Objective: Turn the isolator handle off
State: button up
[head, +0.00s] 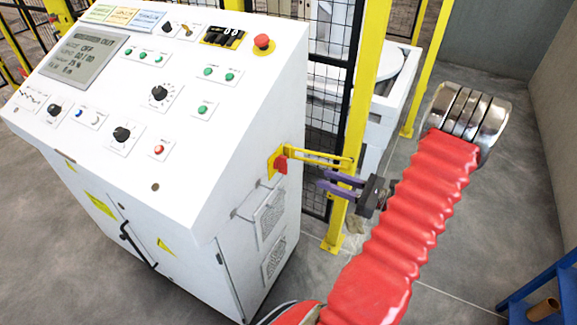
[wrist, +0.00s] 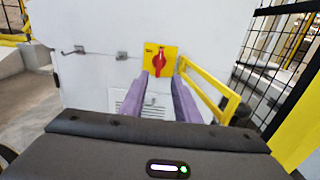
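The isolator handle (head: 281,164) is a small red knob on a yellow plate on the right side of the white control cabinet. In the wrist view the red handle (wrist: 160,58) stands upright on its yellow plate (wrist: 148,50), ahead of my fingertips. My gripper (head: 324,181) has purple fingers and is to the right of the handle, apart from it in the head view. The fingers (wrist: 167,80) are spread with a gap between them and hold nothing. The handle shows between and just beyond the fingertips.
A yellow bracket (head: 315,158) sticks out from the cabinet beside the handle, close to my fingers; it also shows at right in the wrist view (wrist: 212,90). A yellow post (head: 357,120) and black mesh fence (head: 325,115) stand behind. The white cabinet (head: 200,190) fills the left.

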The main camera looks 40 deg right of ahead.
aim_at(287, 165)
jog(key=x, duration=1.3)
jog(key=shift+w+a+f, duration=0.1)
jog(key=shift+w, duration=0.3)
jog(key=shift+c, duration=0.2)
grip_shut()
jog(key=shift+a, duration=0.25)
jog(key=shift+d, duration=0.15)
